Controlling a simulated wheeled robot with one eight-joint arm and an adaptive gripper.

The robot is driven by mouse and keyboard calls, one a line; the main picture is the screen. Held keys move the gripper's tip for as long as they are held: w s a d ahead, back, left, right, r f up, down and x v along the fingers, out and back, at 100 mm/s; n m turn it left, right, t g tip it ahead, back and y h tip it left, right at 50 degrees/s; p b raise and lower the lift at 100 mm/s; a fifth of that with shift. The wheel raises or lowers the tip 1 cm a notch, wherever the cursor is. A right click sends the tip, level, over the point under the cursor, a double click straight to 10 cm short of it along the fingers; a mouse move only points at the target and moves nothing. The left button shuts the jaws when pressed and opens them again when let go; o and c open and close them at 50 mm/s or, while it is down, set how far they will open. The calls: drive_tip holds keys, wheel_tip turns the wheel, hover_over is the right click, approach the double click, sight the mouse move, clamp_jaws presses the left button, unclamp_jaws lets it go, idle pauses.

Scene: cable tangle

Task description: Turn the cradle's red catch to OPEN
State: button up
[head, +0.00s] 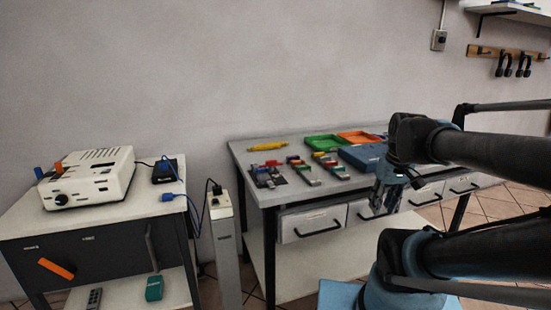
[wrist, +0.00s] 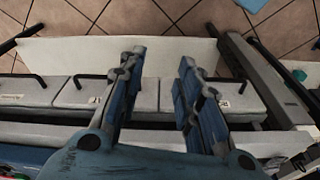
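Several small cradle-like holders with red, green, blue and yellow parts (head: 303,170) lie on the workbench (head: 240,150) in the head view. Red bits show on them, but they are too small to tell which is the catch or how it is turned. My gripper (head: 388,195) is at the bench's front edge, right of the holders and in front of a blue box. In the wrist view my gripper (wrist: 160,62) has its two blue fingers wide apart with nothing between them. That view looks down past the bench drawers to the floor; no catch can be made out there.
Drawers with black handles (head: 318,228) line the bench front. A green tray (head: 322,146), an orange tray (head: 358,137) and the blue box (head: 362,157) stand on it. A grey post (head: 227,250) and a cabinet with a white device (head: 88,180) are at left.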

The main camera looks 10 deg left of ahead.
drive_tip(key=w+a+r+n+g+y, duration=0.3)
drive_tip(key=w+a+r+n, duration=1.35)
drive_tip(key=a, duration=0.55)
drive_tip(key=n+g, duration=0.1)
drive_tip(key=n, duration=0.3)
approach(271, 163)
drive_tip(key=x, duration=0.5)
drive_tip(key=w+x, duration=0.1)
drive_tip(key=x, duration=0.1)
drive_tip(key=shift+a+f, duration=0.15)
drive_tip(key=shift+f, duration=0.1)
clamp_jaws()
